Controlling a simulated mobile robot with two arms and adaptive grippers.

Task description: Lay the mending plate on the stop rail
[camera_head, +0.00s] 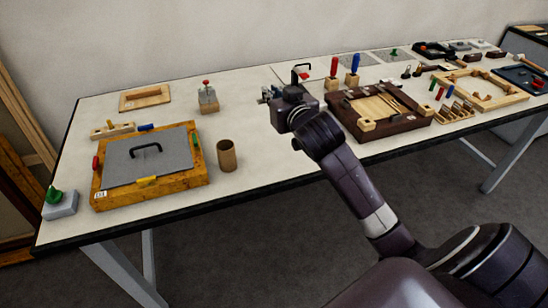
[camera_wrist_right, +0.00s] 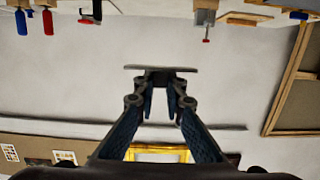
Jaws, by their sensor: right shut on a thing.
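My right gripper (camera_head: 266,95) is above the middle of the workbench, and its fingers point away from me. In the right wrist view the gripper (camera_wrist_right: 160,80) is shut on a thin, flat grey strip, the mending plate (camera_wrist_right: 134,67), which sticks out on both sides of the fingertips and shows nearly edge-on. In the head view the plate is too small and too hidden by the gripper to make out. I cannot tell for sure which piece is the stop rail. My left gripper is not in view.
A wooden frame with a grey handled panel (camera_head: 125,167) lies at left, beside a brown cup (camera_head: 227,157). A dark wooden tray (camera_head: 398,124) lies right of my gripper. Bench is clear between the cup and tray.

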